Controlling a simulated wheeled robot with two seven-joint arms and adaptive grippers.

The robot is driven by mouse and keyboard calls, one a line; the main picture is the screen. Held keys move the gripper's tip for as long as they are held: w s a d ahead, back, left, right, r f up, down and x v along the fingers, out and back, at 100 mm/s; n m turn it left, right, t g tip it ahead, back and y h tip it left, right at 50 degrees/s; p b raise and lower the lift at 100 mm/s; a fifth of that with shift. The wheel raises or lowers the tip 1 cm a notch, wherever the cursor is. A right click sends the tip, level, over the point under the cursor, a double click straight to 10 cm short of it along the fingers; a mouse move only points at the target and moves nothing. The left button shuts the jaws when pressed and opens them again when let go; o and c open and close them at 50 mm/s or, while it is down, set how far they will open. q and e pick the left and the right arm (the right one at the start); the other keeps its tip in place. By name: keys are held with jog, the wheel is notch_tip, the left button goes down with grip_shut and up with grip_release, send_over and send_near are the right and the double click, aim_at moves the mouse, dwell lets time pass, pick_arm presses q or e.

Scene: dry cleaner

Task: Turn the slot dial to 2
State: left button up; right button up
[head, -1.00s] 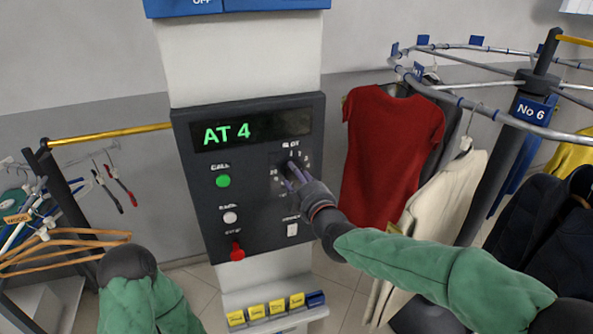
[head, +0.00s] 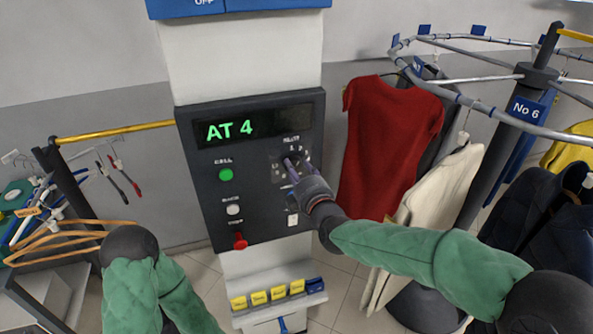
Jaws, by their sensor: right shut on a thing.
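The slot dial (head: 289,163) is on the upper right of the dark control panel (head: 207,178), under the display (head: 265,122), which reads "AT 4" in green. Small numbers ring the dial, and my gripper covers part of it. My right gripper (head: 292,172) is at the dial, its fingers shut on it. The dial's pointer is too hidden to read. My left arm (head: 135,272) shows at the lower left, but its gripper is not in view.
Below the display are a green call button (head: 226,175), a white button (head: 233,210) and a red knob (head: 239,241). A garment carousel (head: 470,101) with a red garment (head: 385,150) stands at the right. Wooden hangers (head: 70,236) hang at the left.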

jog(key=shift+f, duration=0.6)
jog(key=o, duration=1.1)
jog(key=shift+d, duration=0.15)
jog(key=shift+o, duration=0.2)
jog(key=shift+w+d+r, duration=0.1)
jog(key=shift+d+r, duration=0.05)
jog(key=shift+r, duration=0.2)
jog(key=v, duration=1.2)
